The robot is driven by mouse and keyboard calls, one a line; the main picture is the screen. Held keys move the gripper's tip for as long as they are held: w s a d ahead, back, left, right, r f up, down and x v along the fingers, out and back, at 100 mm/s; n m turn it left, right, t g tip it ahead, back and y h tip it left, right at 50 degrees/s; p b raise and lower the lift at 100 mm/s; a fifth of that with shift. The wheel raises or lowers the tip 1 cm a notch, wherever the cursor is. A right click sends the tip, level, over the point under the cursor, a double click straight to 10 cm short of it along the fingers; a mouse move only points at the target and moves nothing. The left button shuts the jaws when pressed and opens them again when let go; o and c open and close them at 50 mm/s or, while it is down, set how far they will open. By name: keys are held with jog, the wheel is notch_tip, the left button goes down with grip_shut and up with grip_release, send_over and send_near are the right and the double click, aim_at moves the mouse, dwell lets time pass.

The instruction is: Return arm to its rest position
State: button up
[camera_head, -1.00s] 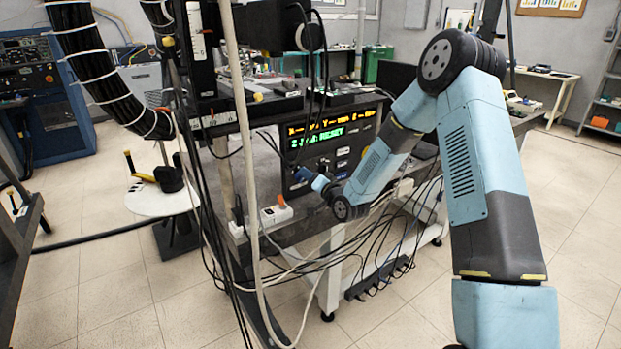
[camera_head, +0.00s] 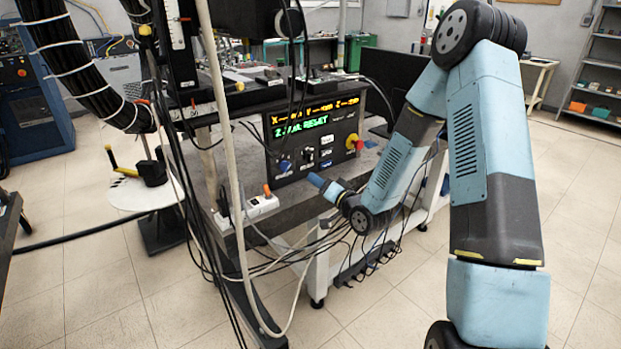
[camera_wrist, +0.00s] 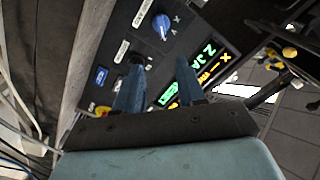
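My arm (camera_head: 480,135) rises at the right of the head view, bends at a high elbow and reaches down and left over the bench. My gripper (camera_head: 318,182) is in front of the control panel (camera_head: 345,128), apart from it and holding nothing visible. In the wrist view, the two fingers of my gripper (camera_wrist: 159,68) stand apart, with the panel face beyond them. The panel has a lit display (camera_head: 308,122) with yellow and green text, a blue knob (camera_wrist: 161,26) and a red-and-yellow knob (camera_head: 354,143).
A white power strip (camera_head: 250,207) lies on the bench edge (camera_head: 285,212) left of my gripper. Loose cables hang below the bench, and a thick black hose (camera_head: 85,75) hangs at left. A dark monitor (camera_head: 388,85) stands behind my forearm. The floor at right is clear.

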jog(key=shift+s+d, duration=0.3)
jog(key=shift+s, duration=0.1)
jog(key=s+d+r+n+g+h, duration=0.2)
jog(key=s+d+r+h, duration=0.3)
jog(key=r, duration=0.3)
jog(key=s+d+r+n+g+h, duration=0.1)
jog(key=s+d+r+g+h, duration=0.25)
jog(key=d+r, duration=0.35)
jog(key=s+d+r+g, duration=0.1)
jog(key=s+r, duration=0.2)
jog(key=s, duration=0.5)
jog(key=s+d+r+g+h, duration=0.1)
jog(key=s+r, duration=0.2)
jog(key=s, duration=0.6)
jog(key=s+d+r+g, duration=0.1)
jog(key=s+r+g, duration=0.1)
jog(key=s, duration=0.7)
jog(key=shift+r+m, duration=0.3)
jog(key=shift+r, duration=0.6)
jog(key=shift+s+d+h, duration=0.1)
jog(key=shift+h, duration=0.15)
